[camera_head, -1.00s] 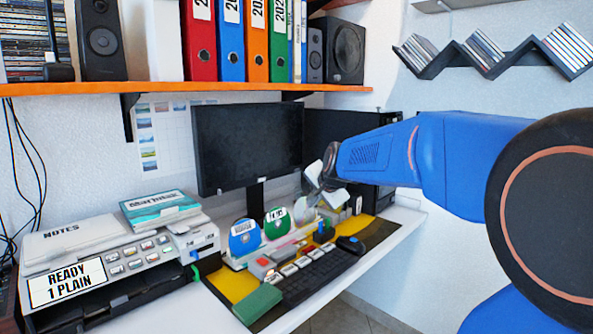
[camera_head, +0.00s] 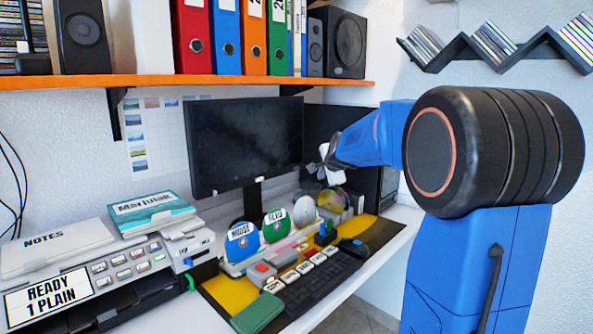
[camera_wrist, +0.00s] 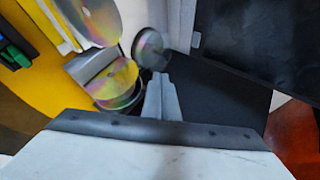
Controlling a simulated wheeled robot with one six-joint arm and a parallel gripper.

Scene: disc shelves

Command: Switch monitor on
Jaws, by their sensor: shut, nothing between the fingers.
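The monitor (camera_head: 243,143) stands on the desk with its screen dark. Its dark panel also fills the upper right of the wrist view (camera_wrist: 262,45). My gripper (camera_head: 327,160) is shut and empty, just right of the monitor's right edge and above the discs. In the wrist view its shut fingers (camera_wrist: 161,98) point toward the monitor's side and stand. I cannot make out a power button in either view.
A rack holds several discs, among them a blue one (camera_head: 241,243) and a green one (camera_head: 277,226). The keyboard (camera_head: 319,281) and mouse (camera_head: 352,247) lie in front. A printer (camera_head: 95,270) stands left. The orange shelf (camera_head: 190,82) runs above. A black panel stands behind my gripper.

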